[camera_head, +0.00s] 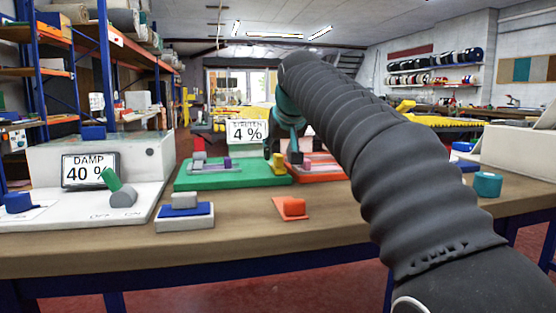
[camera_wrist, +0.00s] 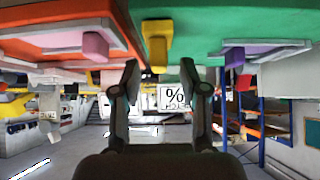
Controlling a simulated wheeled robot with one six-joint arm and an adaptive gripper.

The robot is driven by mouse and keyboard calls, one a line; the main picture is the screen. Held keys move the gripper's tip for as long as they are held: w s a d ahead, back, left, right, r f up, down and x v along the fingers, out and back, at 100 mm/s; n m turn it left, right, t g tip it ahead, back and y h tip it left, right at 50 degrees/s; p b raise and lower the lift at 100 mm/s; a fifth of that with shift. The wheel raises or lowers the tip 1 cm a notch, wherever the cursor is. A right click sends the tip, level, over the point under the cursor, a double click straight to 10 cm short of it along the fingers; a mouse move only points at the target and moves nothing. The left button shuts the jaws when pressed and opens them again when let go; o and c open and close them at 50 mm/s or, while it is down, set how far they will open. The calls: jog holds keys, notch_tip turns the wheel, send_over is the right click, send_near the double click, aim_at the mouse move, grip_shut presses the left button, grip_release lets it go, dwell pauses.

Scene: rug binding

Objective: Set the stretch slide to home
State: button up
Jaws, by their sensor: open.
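A yellow upright piece (camera_head: 277,163) is at the green board's right side; in the wrist view the yellow piece (camera_wrist: 157,50) appears beyond the gap between my fingertips. I cannot tell which piece is the stretch slide. My gripper (camera_wrist: 159,70) is open and empty, at the green board; my arm partly hides it in the head view.
A purple piece (camera_head: 227,162) sits on the green board, and a pink one (camera_wrist: 95,46) on the orange board beside it. A DAMP 40 % display (camera_head: 90,170), a blue-and-grey block (camera_head: 185,210), an orange block (camera_head: 294,207) and a teal roll (camera_head: 487,185) are around. The front table strip is partly bare.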

jog(key=shift+x, duration=1.2)
grip_shut()
